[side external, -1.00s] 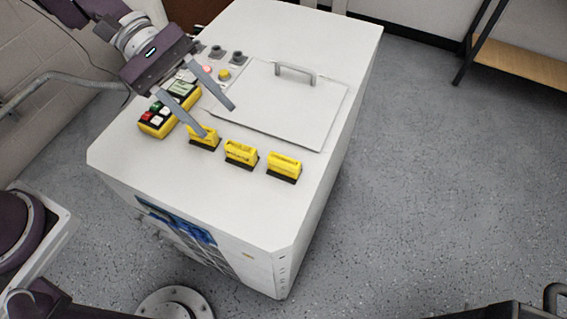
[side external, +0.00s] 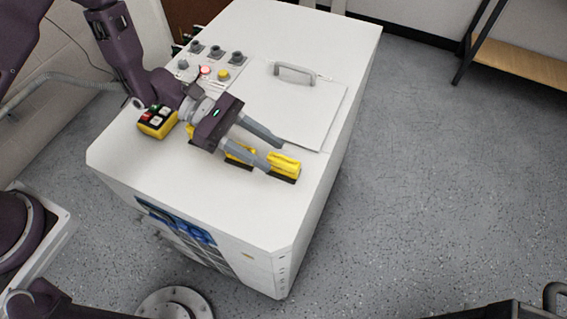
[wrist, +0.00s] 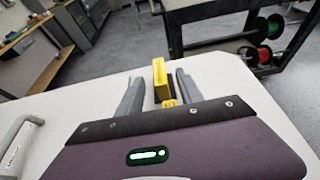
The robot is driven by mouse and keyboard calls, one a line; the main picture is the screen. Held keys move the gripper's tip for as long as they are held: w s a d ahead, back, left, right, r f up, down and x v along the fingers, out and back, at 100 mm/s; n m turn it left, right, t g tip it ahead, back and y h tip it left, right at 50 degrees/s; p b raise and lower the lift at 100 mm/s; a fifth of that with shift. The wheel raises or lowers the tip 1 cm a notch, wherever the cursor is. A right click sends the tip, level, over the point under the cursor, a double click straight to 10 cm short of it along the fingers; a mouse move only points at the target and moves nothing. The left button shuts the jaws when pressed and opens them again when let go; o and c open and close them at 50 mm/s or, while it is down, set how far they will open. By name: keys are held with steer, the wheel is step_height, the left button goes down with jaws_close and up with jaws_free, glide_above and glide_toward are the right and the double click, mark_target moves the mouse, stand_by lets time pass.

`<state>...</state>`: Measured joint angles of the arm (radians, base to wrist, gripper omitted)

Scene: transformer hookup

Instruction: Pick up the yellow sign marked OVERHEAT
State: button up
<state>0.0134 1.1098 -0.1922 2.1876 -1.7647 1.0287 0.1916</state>
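Yellow signs on black bases stand in a row on the white cabinet top. The rightmost yellow sign (side external: 285,162) shows at my fingertips, and a middle yellow sign (side external: 240,152) is mostly hidden under my gripper (side external: 274,156). A bit of yellow further left is also mostly hidden. My gripper is open, low over the row. In the wrist view, a yellow sign (wrist: 159,74) stands between the spread fingers of my gripper (wrist: 160,80), with gaps showing on both sides. A nearer yellow piece (wrist: 169,103) is partly hidden by my gripper's body. No lettering is legible, so I cannot tell which sign reads OVERHEAT.
A yellow button box (side external: 157,122) sits left of my gripper. A panel with a grey handle (side external: 295,71) lies behind the row, and knobs with a lit red button (side external: 205,71) stand at the back left. The cabinet top (side external: 200,205) in front is clear.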

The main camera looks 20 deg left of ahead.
jaws_close()
